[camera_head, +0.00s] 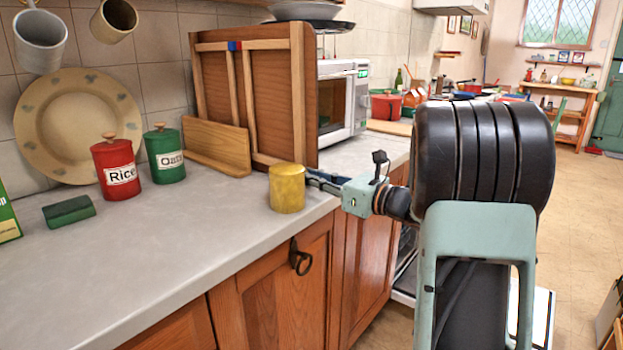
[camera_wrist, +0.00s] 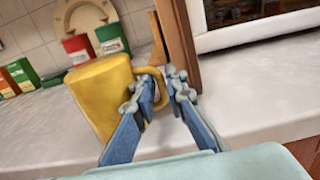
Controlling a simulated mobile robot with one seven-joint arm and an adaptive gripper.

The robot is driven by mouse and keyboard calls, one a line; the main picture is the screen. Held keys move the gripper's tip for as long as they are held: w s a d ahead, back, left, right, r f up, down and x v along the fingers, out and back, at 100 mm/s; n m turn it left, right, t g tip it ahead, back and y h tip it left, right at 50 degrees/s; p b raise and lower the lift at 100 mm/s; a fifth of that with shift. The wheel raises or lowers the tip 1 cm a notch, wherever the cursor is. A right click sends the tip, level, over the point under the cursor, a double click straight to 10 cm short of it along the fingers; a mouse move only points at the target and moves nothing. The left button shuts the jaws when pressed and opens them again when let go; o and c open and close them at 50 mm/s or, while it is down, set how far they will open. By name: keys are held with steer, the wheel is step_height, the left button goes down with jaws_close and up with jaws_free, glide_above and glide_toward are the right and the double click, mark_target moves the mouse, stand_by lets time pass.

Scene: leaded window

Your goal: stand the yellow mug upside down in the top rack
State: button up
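The yellow mug (camera_head: 287,190) is at the counter's front edge, left of my arm. In the wrist view the mug (camera_wrist: 103,100) fills the left middle, with its handle toward my fingers. My gripper (camera_wrist: 164,82) has one blue finger at the handle's loop and the other just outside it. The fingers are close together with the handle between them, and look shut on it. The top rack is not clearly visible; a dark opening with a pale edge (camera_head: 403,297) shows low behind my arm.
A wooden board (camera_head: 273,95) leans beside the microwave (camera_head: 343,98), close behind the mug. The counter's front left (camera_head: 150,260) is clear. Wooden cupboard doors (camera_head: 275,290) lie below.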

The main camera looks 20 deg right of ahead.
steer(key=o, duration=0.3)
steer(key=shift+s, duration=0.1)
